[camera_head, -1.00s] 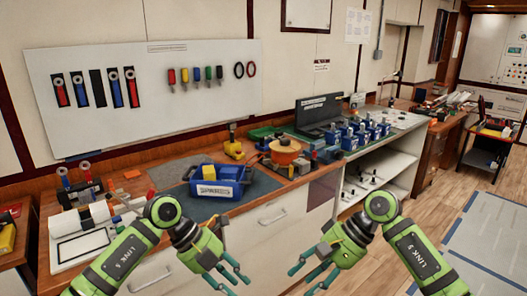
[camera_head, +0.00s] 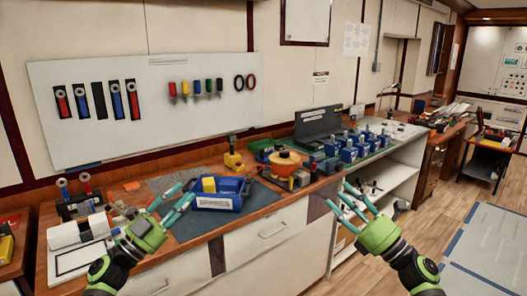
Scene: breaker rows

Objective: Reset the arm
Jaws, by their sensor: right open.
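My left gripper (camera_head: 188,189) is raised over the workbench at the left, its teal fingers apart and empty, pointing up and to the right. Its fingertips show just left of the blue bin (camera_head: 222,204); I cannot tell the gap in depth. My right gripper (camera_head: 337,190) is open and empty, its fingers pointing up and to the left in front of the open shelf. Both green-and-black wrists show low in the view; most of each arm is out of frame.
The wooden workbench (camera_head: 262,216) holds the blue bin with yellow and blue pieces, an orange round item (camera_head: 286,162), a black case (camera_head: 318,124) and several blue breakers (camera_head: 349,150). A white tool board (camera_head: 150,110) hangs behind. Floor at right (camera_head: 470,215) is clear.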

